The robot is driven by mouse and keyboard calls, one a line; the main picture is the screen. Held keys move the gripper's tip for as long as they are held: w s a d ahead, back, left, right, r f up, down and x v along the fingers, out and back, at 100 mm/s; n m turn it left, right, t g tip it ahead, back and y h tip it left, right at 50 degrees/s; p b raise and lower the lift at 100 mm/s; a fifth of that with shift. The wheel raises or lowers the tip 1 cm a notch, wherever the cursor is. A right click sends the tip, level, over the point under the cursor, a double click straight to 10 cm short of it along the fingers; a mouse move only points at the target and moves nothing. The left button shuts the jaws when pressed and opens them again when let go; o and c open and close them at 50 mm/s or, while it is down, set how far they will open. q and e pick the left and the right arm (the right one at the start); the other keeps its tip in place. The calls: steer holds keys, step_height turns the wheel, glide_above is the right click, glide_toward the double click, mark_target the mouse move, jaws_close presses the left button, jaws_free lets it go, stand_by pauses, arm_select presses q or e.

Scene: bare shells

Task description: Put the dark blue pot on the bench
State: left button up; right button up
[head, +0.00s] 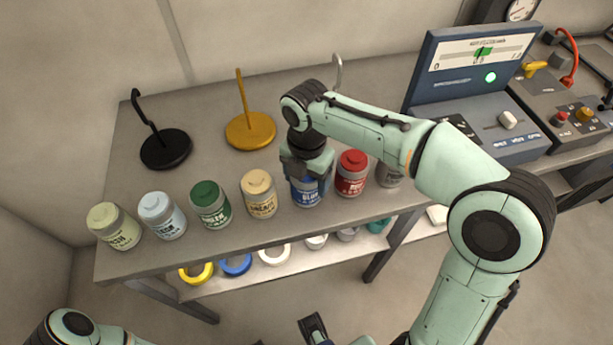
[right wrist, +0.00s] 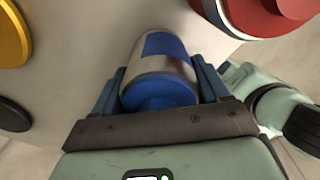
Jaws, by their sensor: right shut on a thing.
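The dark blue pot (head: 306,194) is in the row of pots along the bench's front edge, between the tan pot (head: 260,196) and the red pot (head: 351,174). My right gripper (head: 306,174) comes down over it from above and is shut on it. In the right wrist view the blue lid and silver body of the pot (right wrist: 160,78) sit between the two fingers. I cannot tell whether its base touches the bench (head: 205,105). A dark finger of my left gripper (head: 314,327) shows at the bottom edge; the rest is cut off.
Pale green (head: 115,227), light blue (head: 161,216) and green (head: 210,205) pots stand to the left; a grey pot (head: 389,173) is right. Black (head: 166,149) and yellow (head: 250,131) hooked stands are behind. A blue instrument box (head: 480,120) is right. Tape rolls lie on the lower shelf (head: 320,262).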

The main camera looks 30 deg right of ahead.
steer(key=shift+f, duration=0.2)
steer(key=o, duration=1.3)
steer(key=shift+r, duration=0.1)
step_height(320, 180, up, 12)
steer(key=p, duration=0.3)
steer(key=shift+r, duration=0.15)
